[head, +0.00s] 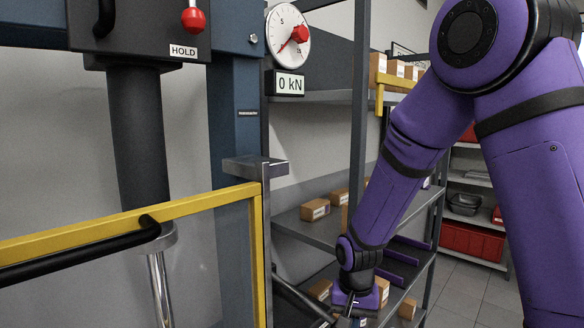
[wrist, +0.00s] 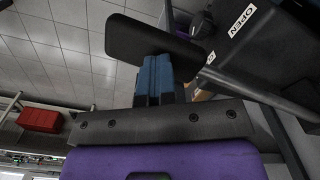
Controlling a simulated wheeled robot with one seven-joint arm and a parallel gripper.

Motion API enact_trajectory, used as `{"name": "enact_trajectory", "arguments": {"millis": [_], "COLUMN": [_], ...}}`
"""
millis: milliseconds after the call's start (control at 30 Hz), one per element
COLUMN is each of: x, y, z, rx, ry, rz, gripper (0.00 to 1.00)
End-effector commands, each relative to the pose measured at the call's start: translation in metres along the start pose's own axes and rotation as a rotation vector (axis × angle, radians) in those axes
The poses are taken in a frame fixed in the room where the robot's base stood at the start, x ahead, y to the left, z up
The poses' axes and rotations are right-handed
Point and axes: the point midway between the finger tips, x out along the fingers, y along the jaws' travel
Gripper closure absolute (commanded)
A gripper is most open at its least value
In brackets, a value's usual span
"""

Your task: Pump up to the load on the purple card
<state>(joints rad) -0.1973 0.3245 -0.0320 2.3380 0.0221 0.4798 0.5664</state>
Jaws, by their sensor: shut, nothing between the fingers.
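The press's round gauge (head: 288,36) has a red needle and hub, and the readout below it (head: 289,83) says 0 kN. A red-knobbed lever (head: 193,20) sits above a HOLD label (head: 183,51) on the press head. My gripper (head: 346,304) is low, right of the press, by a dark slanted bar (head: 297,297) that may be the pump handle. In the wrist view, my gripper's blue-padded fingers (wrist: 155,78) are together with nothing between them. A black block (wrist: 152,42) shows just past their tips; I cannot tell if they touch. No purple card is visible.
A yellow guard frame (head: 130,222) with a black handle (head: 85,255) crosses the press front. Shelves with small boxes (head: 315,209) stand behind my arm. A dark part labelled OPEN (wrist: 240,20) is near my gripper. Floor at right (head: 480,285) is clear.

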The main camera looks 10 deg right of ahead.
Motion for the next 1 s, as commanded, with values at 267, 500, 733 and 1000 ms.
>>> {"name": "enact_trajectory", "arguments": {"millis": [267, 500, 733, 1000], "x": [-0.039, -0.072, -0.103, -0.137], "y": [-0.001, -0.001, 0.0, 0.0], "z": [0.0, -0.001, -0.001, 0.0], "rx": [0.0, 0.0, -0.001, -0.001], "ry": [0.003, 0.003, 0.004, 0.002], "rz": [-0.002, -0.002, -0.002, -0.001], "gripper": [1.0, 1.0, 1.0, 1.0]}}
